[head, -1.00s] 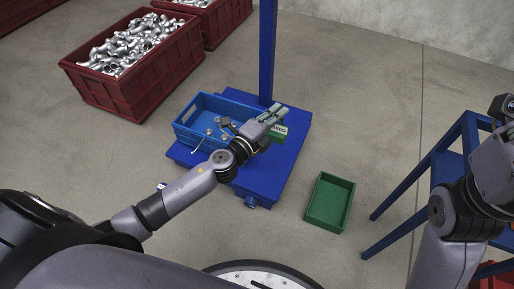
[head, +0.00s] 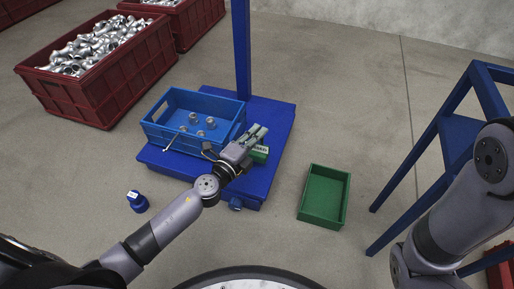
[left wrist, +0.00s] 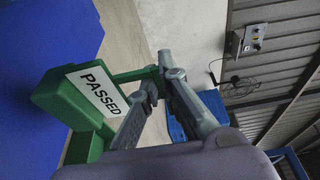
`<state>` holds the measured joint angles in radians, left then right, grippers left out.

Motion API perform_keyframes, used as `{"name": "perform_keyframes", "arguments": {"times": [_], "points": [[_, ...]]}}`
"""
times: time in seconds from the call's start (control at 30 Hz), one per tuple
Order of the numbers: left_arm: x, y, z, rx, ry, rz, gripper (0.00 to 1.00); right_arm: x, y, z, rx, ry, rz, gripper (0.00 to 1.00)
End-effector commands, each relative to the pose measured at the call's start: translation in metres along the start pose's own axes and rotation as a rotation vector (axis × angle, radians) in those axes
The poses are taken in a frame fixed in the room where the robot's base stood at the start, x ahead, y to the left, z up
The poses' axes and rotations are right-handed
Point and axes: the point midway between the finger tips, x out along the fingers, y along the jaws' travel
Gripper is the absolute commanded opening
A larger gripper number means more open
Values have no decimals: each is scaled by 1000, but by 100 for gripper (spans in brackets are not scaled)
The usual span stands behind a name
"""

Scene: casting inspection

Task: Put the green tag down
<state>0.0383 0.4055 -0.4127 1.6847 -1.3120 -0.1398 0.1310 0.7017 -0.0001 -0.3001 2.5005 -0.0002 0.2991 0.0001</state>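The green tag (head: 259,154) shows beside my left gripper (head: 258,134), over the blue platform (head: 270,125) and right of the blue crate. In the left wrist view the tag (left wrist: 70,110) is a green block with a white label reading PASSED, with a green arm reaching to the fingertips. My left gripper (left wrist: 160,82) is shut on that arm, its fingers a little apart. I cannot tell whether the tag touches the platform. Of my right arm only links show at the right; its gripper is out of view.
A blue crate (head: 152,135) with several metal castings stands on the platform, beside a blue post (head: 241,50). An empty green bin (head: 323,196) is on the floor to the right. Red crates of castings (head: 100,95) stand behind. A blue frame (head: 440,140) is at right.

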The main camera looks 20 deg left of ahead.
Motion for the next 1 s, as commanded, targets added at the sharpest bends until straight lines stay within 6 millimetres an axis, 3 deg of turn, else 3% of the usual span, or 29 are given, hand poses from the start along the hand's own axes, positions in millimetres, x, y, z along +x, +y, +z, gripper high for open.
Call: {"name": "perform_keyframes", "arguments": {"times": [0.3,0.73,0.77,1.0], "points": [[0,42,0,0,0,1,0,-37,-8,-13,0,0,-1,0],[0,45,0,-1,0,0,0,-40,-8,-14,0,0,-1,0],[0,44,0,-1,0,0,6,-38,-8,-13,0,0,-1,0],[0,44,0,0,0,1,22,-38,-8,-13,0,0,-1,0]]}}
